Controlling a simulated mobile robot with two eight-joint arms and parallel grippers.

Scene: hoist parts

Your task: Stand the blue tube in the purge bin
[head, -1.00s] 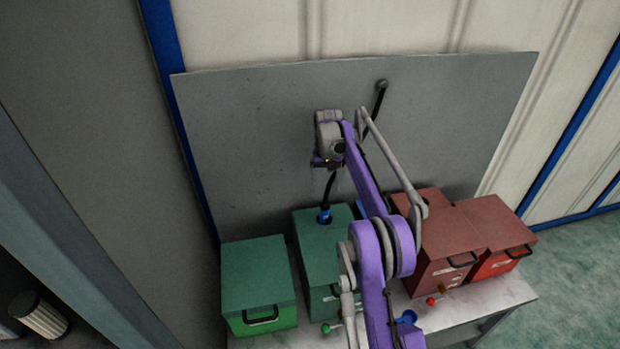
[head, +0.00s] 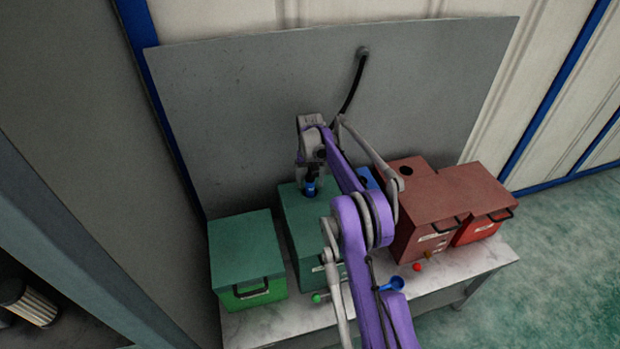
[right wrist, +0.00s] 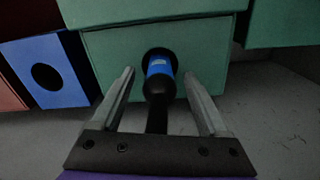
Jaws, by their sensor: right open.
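The blue tube (head: 311,188) stands in a hole in the top of a tall green box (head: 299,211). In the right wrist view the blue tube (right wrist: 159,66) has a black lower part and a black hose running back between my fingers. My right gripper (head: 309,178) is just above the box; in its wrist view the gripper (right wrist: 163,84) is open, with a finger on each side of the tube and hose, gaps showing. A blue box (right wrist: 46,70) with a dark round hole is beside the green box. I cannot read which box is the purge bin. My left gripper is not in view.
A lower green box (head: 246,248) stands at left, red-brown boxes (head: 430,200) at right, one with a top hole. A grey panel (head: 240,110) rises behind, with a black hose (head: 351,92). A blue funnel-like piece (head: 394,284) lies near the table's (head: 485,262) front.

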